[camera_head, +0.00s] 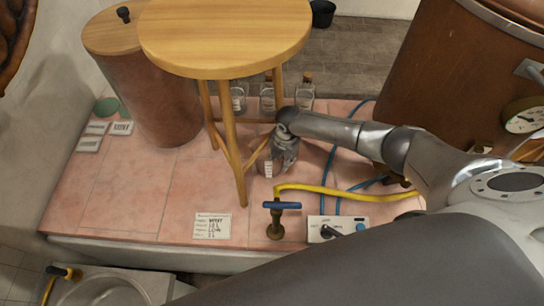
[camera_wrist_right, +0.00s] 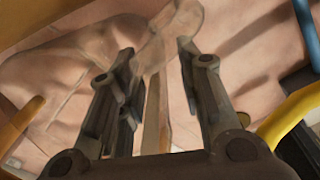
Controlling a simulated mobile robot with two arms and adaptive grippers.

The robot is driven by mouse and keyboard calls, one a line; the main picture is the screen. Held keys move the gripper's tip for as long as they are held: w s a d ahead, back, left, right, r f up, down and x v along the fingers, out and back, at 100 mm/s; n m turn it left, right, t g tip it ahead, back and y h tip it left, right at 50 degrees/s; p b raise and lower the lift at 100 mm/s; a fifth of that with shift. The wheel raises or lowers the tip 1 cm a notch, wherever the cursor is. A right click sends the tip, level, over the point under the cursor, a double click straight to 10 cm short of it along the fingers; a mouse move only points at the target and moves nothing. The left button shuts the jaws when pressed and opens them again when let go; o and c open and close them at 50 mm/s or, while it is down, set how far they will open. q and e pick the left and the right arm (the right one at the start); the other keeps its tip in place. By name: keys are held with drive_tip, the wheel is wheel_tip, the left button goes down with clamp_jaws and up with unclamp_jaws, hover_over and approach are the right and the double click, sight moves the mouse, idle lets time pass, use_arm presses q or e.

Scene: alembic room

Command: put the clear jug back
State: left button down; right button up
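The clear jug (camera_head: 264,166) stands on the pink tiled platform beside the stool's legs, a pale label on its front. My right gripper (camera_head: 285,150) is at its right side and covers part of it. In the right wrist view, the clear wall and rim of the jug (camera_wrist_right: 160,45) show just past and between the fingertips. The fingers of this gripper (camera_wrist_right: 156,48) stand apart. I cannot tell whether they touch the jug. My left gripper is not in view.
The round wooden stool (camera_head: 225,35) stands over the jug's left. Labelled clear jars (camera_head: 267,98) stand behind. A copper vessel (camera_head: 165,105) is at left. A yellow hose (camera_head: 345,190), a blue-handled valve (camera_head: 277,225) and a control box (camera_head: 338,228) lie in front.

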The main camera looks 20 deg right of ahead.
clamp_jaws()
drive_tip(key=shift+w+r, duration=0.1)
drive_tip(key=shift+r, duration=0.1)
idle(0.4)
